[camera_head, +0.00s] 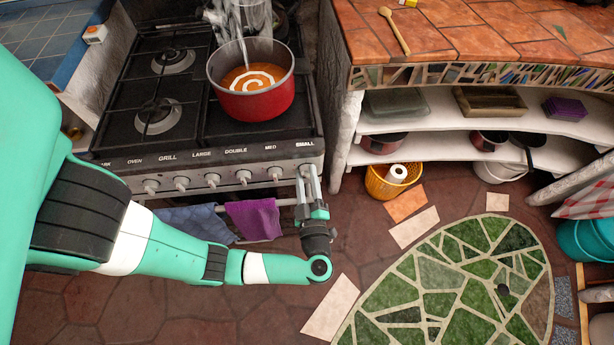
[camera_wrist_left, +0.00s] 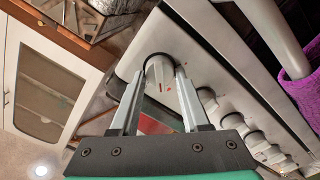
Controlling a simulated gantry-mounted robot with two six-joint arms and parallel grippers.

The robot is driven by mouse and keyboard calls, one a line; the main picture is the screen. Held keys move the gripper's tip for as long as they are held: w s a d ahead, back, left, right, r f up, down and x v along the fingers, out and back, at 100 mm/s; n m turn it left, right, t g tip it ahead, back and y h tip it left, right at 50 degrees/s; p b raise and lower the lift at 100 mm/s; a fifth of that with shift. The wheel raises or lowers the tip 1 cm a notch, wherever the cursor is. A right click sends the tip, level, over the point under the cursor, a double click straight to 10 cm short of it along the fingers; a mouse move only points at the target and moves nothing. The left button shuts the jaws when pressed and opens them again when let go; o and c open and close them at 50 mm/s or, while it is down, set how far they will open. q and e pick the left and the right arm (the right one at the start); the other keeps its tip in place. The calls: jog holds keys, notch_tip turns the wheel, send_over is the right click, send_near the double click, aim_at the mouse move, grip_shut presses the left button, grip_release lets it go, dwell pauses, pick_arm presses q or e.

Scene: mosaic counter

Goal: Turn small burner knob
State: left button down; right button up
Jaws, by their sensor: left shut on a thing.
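The stove's front panel (camera_head: 210,180) has a row of light knobs under printed labels. The label "SMALL" is at the right end. My left gripper (camera_head: 305,172) reaches up to the knob under that label, and its fingers mostly hide the knob in the head view. In the left wrist view, the small burner knob (camera_wrist_left: 160,88) is pale with red marks, and the fingers of my left gripper (camera_wrist_left: 162,72) stand on either side of it, shut on it. The other knobs (camera_wrist_left: 207,100) run off to the lower right. My right gripper is not in view.
A red pot (camera_head: 252,100) with orange soup stands on the stove. A purple towel (camera_head: 254,219) and a blue cloth (camera_head: 197,222) hang on the rail below the knobs. A yellow basket (camera_head: 390,185) stands right of the stove. The tiled floor in front is open.

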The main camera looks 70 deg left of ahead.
pick_arm(q)
jog(key=shift+f+n, duration=0.1)
jog(key=shift+n, duration=1.4)
jog(key=shift+c, duration=2)
grip_release()
jog(key=shift+d, duration=0.1)
